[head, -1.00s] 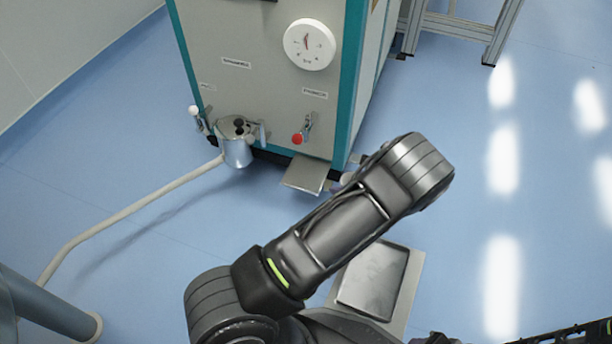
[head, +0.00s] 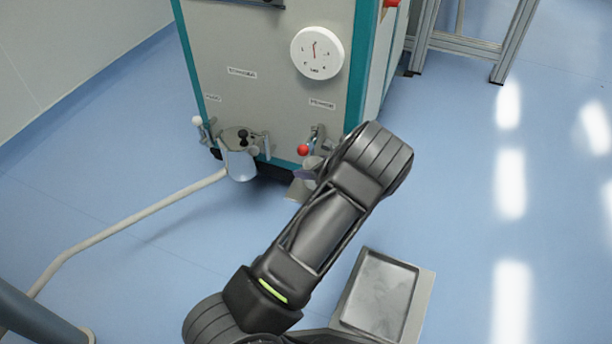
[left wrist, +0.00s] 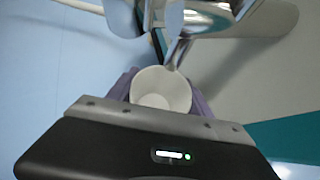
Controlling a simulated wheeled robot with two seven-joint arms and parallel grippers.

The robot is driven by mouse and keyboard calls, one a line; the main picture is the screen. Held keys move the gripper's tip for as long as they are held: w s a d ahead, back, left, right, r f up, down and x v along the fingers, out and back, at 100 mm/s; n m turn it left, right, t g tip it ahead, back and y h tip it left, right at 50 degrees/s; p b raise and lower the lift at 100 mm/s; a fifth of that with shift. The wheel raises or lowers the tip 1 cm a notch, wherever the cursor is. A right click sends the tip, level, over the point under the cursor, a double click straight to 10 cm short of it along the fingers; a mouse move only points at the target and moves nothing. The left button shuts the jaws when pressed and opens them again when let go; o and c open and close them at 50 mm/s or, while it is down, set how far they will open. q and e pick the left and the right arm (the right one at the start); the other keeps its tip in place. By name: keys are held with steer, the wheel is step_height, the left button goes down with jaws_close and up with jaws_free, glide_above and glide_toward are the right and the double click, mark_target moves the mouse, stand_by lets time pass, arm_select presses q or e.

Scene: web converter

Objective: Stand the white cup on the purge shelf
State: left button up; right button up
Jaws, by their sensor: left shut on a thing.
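The white cup (left wrist: 160,88) is seen from above in the left wrist view, open end up and empty. The purple fingers of my left gripper (left wrist: 161,92) are on both sides of it, shut on it. In the head view my left gripper (head: 306,173) is at the machine's lower front, below the red-knobbed tap (head: 303,150); my arm hides much of it and the cup. A small metal plate, apparently the purge shelf (head: 297,189), shows just below the gripper. I cannot tell whether the cup touches it. My right gripper is not in view.
Shiny metal tap parts (left wrist: 180,40) are close beyond the cup in the left wrist view. A metal pot (head: 240,163) with a pale hose (head: 130,220) is left of the gripper. A shallow tray (head: 382,297) lies on the right. Open blue floor surrounds the machine.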

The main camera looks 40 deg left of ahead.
arm_select(q)
steer(key=shift+a, duration=0.15)
steer(key=f+b, duration=0.1)
steer(key=a+f+b, duration=0.1)
steer(key=f, duration=0.1)
steer(key=shift+a+b, duration=0.1)
steer(key=shift+b, duration=0.25)
steer(key=shift+w+f, duration=0.1)
steer(key=shift+f, duration=0.2)
steer(key=shift+r, duration=0.1)
steer(key=o, duration=1.5)
